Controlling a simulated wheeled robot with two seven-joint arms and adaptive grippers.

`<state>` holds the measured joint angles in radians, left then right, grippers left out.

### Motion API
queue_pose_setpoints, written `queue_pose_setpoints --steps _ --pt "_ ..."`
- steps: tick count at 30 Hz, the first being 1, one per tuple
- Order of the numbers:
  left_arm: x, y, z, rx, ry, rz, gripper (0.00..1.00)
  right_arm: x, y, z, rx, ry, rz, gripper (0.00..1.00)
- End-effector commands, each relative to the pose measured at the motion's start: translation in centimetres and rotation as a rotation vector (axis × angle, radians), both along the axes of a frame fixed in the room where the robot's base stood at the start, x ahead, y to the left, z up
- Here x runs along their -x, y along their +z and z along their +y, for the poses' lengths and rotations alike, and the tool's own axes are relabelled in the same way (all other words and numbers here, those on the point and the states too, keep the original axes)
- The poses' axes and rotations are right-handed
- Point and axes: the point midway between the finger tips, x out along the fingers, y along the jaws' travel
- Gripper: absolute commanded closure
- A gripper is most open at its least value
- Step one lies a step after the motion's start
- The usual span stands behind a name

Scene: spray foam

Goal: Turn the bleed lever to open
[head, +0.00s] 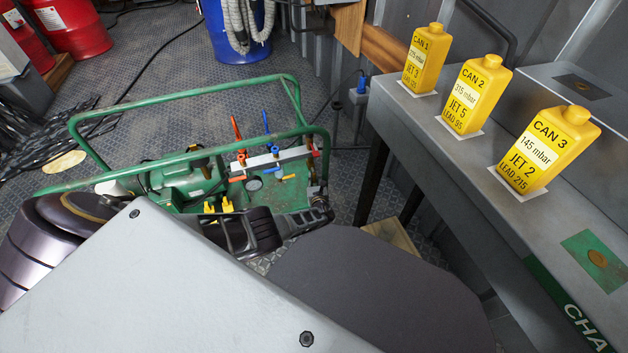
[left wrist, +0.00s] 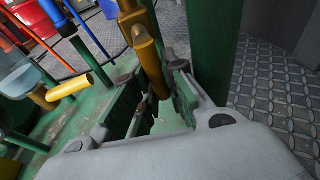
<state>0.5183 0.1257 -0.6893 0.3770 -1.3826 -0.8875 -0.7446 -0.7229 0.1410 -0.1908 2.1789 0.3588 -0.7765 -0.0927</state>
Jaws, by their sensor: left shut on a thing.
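My left gripper (head: 318,208) reaches from the left to the right end of the green-framed pump unit (head: 190,180). It also shows in the left wrist view (left wrist: 155,100), shut on a yellow-brown lever (left wrist: 150,60) that looks like the bleed lever. The lever's lower end is between the fingers, and its upper part sticks out above them. No label on it can be read. Another yellow handle (left wrist: 70,88) points sideways to its left, apart from the gripper. A red lever (head: 236,128) and a blue lever (head: 266,121) stand upright on the manifold. My right gripper is not in view.
Green frame tubes (head: 293,90) surround the unit, and a post (left wrist: 217,50) stands close beside the gripper. On the right, a grey bench (head: 450,170) holds three yellow cans (head: 424,60). A blue drum (head: 238,40) and red cylinders (head: 70,25) stand behind.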

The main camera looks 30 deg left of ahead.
Motion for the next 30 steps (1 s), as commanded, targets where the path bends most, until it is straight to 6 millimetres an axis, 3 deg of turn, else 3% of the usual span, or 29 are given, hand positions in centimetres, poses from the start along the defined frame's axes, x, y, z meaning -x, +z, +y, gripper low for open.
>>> queue_pose_setpoints --steps 7,8,13,30 --pt "-0.03 0.03 0.01 0.002 0.000 -0.001 1.00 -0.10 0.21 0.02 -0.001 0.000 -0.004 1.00" --pt "-0.03 0.03 0.01 0.002 0.000 -0.001 0.86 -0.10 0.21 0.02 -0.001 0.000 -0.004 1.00" --pt "-0.06 0.05 -0.03 0.001 0.000 -0.001 0.65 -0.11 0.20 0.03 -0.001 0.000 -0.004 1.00" --pt "-0.30 0.17 -0.57 0.004 -0.008 -0.003 0.65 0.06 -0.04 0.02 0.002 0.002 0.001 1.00"
